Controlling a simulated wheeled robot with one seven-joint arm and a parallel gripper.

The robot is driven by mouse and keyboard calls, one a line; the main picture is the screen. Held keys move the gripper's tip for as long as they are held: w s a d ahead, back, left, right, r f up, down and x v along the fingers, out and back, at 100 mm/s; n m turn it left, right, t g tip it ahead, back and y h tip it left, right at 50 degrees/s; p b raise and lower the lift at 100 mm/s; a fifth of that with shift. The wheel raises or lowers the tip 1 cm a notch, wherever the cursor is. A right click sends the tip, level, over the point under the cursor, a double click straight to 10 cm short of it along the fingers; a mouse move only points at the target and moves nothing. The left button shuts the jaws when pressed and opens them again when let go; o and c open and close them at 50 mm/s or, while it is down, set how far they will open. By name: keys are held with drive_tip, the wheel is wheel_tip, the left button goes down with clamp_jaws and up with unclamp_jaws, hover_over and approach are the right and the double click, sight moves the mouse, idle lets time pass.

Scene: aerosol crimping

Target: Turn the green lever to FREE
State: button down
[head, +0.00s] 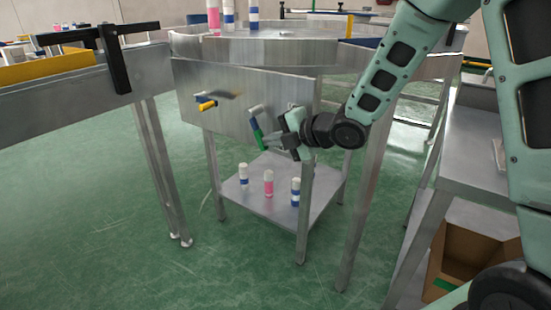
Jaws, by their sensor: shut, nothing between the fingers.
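The green lever (258,135) is on the front metal panel (220,108) of the round-topped steel table. It points downward and slightly right, with a pale plate (256,110) just above it. My gripper (275,140) is shut and empty at the lever's right side, very close to it. I cannot tell whether the fingers touch the lever. Any FREE marking is too small to read.
A yellow-handled lever (206,105) is on the same panel to the left. Several cans stand on the table top, and more, including a pink can (268,182), stand on the lower shelf (236,191). A steel bench (60,100) is at left; a cardboard box (465,250) is at lower right.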

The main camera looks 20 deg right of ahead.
sight(267, 147)
drive_tip(key=f+t+b, duration=0.1)
drive_tip(key=b, duration=0.2)
drive_tip(key=w+f+y+b, duration=0.1)
drive_tip(key=b, duration=0.3)
drive_tip(key=a+t+y+b, duration=0.1)
drive_tip(key=b, duration=0.2)
drive_tip(key=shift+w+f+t+b, duration=0.3)
drive_tip(key=shift+f, duration=0.1)
drive_tip(key=shift+w+a+t+y+b, duration=0.2)
drive_tip(key=shift+t+y+b, duration=0.15)
drive_tip(key=shift+b, duration=0.8)
drive_tip(key=shift+w+a+t+b, duration=0.2)
drive_tip(key=shift+t+b, duration=0.15)
drive_tip(key=shift+b, duration=0.7)
drive_tip(key=shift+r+y, duration=0.1)
drive_tip(key=shift+y, duration=0.15)
drive_tip(key=shift+b, duration=0.3)
